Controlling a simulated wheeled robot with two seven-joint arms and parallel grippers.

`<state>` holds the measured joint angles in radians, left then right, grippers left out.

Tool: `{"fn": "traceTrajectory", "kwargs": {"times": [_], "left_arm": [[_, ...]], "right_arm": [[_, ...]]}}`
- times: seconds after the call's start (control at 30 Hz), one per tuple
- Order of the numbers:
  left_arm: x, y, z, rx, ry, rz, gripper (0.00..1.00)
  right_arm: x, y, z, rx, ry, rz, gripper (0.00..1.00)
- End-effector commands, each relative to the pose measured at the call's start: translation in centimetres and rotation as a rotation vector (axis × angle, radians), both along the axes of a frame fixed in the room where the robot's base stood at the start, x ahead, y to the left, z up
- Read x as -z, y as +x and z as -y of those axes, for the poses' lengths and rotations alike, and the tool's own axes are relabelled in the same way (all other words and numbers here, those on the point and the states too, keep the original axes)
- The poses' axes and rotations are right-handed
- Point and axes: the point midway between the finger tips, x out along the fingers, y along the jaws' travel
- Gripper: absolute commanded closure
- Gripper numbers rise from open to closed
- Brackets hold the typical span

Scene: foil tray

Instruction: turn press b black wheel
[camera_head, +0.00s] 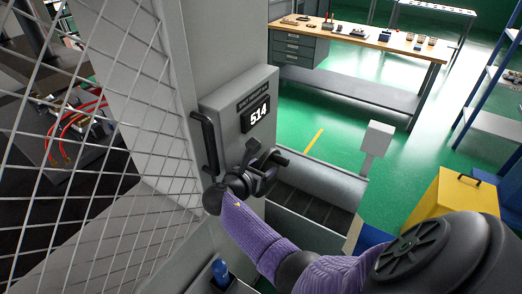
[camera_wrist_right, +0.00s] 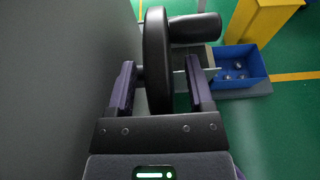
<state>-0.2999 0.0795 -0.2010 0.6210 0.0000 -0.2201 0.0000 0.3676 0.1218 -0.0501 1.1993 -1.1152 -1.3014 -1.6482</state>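The black wheel (camera_wrist_right: 158,62) shows nearly edge-on in the right wrist view, with its black crank handle (camera_wrist_right: 195,27) sticking out to the right. In the wrist view the fingers of my right gripper (camera_wrist_right: 161,87) are open on either side of the rim, with a visible gap on each side. My left gripper is not in view.
A black vertical bar handle (camera_head: 205,144) stands close left of the wheel. A wire mesh guard (camera_head: 110,110) fills the left. A blue bin (camera_wrist_right: 240,68) and a yellow box (camera_head: 462,208) stand on the green floor to the right. A workbench (camera_head: 385,42) is farther back.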

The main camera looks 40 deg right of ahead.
Motion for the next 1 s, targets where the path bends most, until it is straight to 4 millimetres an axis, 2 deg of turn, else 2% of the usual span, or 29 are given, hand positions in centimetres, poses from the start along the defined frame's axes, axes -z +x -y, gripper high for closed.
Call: {"fn": "traceTrajectory", "kwargs": {"times": [0.13, 0.2, 0.5, 0.6, 1.0], "left_arm": [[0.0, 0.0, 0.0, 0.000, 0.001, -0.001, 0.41], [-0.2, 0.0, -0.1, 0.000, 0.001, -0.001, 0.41], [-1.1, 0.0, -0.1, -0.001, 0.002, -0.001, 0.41], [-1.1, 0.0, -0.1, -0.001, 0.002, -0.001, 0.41], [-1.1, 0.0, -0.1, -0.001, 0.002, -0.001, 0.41]], "right_arm": [[-0.1, 0.0, -0.1, 0.000, 0.000, 0.000, 0.33], [-0.3, -0.2, -0.8, -0.002, 0.000, 0.002, 0.33], [-2.5, -2.1, -7.3, -0.002, 0.003, 0.001, 0.33], [-2.9, -2.5, -8.6, -0.001, 0.001, 0.000, 0.33], [-3.1, -2.6, -9.1, 0.000, 0.000, 0.000, 0.33]]}}
